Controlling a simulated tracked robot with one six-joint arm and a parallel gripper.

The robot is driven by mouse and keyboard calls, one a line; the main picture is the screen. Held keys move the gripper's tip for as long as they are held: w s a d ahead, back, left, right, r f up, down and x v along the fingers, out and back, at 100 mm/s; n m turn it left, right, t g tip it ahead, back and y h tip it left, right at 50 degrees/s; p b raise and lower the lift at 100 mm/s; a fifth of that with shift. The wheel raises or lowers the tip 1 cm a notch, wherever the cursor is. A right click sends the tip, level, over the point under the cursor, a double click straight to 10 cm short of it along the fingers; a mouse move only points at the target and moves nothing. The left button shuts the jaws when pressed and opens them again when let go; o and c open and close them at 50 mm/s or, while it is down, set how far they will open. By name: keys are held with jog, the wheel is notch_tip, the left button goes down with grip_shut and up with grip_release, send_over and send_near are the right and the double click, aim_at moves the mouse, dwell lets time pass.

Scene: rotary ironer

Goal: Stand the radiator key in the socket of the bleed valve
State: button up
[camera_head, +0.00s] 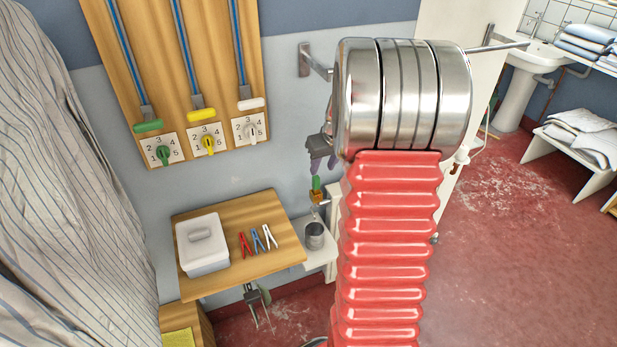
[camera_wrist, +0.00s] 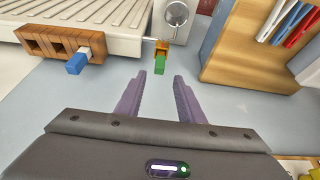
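A small piece with a green top (camera_head: 316,184) and an orange-brass lower part (camera_head: 317,197) stands roughly upright beside the white radiator; the green top looks like the radiator key's handle. It also shows in the wrist view, the green end (camera_wrist: 160,66) toward me and the brass part (camera_wrist: 162,46) beyond it. A thin stem, seemingly the bleed valve's, meets the brass part; the socket and how deep anything sits in it are hidden. My gripper (camera_head: 322,165) is above the green top. Its purple fingers (camera_wrist: 160,77) are open, apart and empty, the green end just beyond their tips.
In the wrist view, a wooden block (camera_wrist: 45,42) with holes holds a blue piece (camera_wrist: 80,62) beside the ribbed radiator (camera_wrist: 110,14). A metal cup (camera_head: 314,236) stands near the valve. A wooden shelf (camera_head: 225,285) with a white box (camera_head: 203,256) and pegs is at left.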

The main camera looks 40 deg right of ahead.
jog(key=s+a+r+n, duration=0.1)
jog(key=s+a+r, duration=0.1)
jog(key=a+r, duration=0.35)
jog(key=s+a+r, duration=0.1)
jog(key=a+r, duration=0.1)
jog(key=a, duration=0.7)
jog(key=s+a+r+n, duration=0.1)
jog(key=s+a+r, duration=0.1)
jog(key=a+r, duration=0.35)
jog(key=s+a+n+t+y, duration=0.1)
jog(key=s+a, duration=1.4)
jog(key=shift+s+a+r, duration=0.15)
jog(key=shift+a+r, duration=0.2)
jog(key=shift+a, duration=0.05)
jog(key=shift+d, duration=0.15)
jog(key=shift+c, duration=0.5)
